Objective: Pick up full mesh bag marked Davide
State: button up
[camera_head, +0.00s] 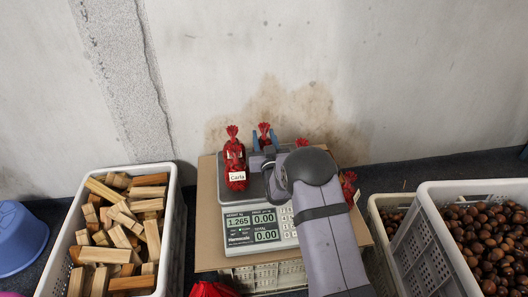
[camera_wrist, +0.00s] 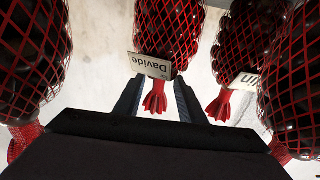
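The red mesh bag marked Davide (camera_wrist: 178,35) is full of dark chestnuts and shows at the top middle of the wrist view, its label upside down. Its tied red neck (camera_wrist: 155,97) lies between the fingers of my gripper (camera_wrist: 157,100), with a gap on each side. My gripper is open. In the head view, my gripper (camera_head: 264,140) is at the back of the scale (camera_head: 262,229), around the red top of a bag (camera_head: 264,129). My arm hides most of that bag.
The bag marked Carla (camera_head: 236,160) stands just left of my gripper. Another labelled bag (camera_wrist: 247,45) is close on the right in the wrist view. A crate of wood blocks (camera_head: 171,215) is left; a chestnut crate (camera_head: 440,250) is right. The scale reads 1.265.

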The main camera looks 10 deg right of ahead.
jog(key=w+b, duration=0.1)
jog(key=w, duration=0.1)
jog(key=shift+w+d+f, duration=0.1)
jog(key=shift+w+f, duration=0.05)
jog(key=shift+w, duration=0.25)
jog(key=shift+w+b, duration=0.3)
jog(key=shift+w, duration=0.65)
grip_shut()
dwell(0.4)
jog(key=shift+r, duration=0.2)
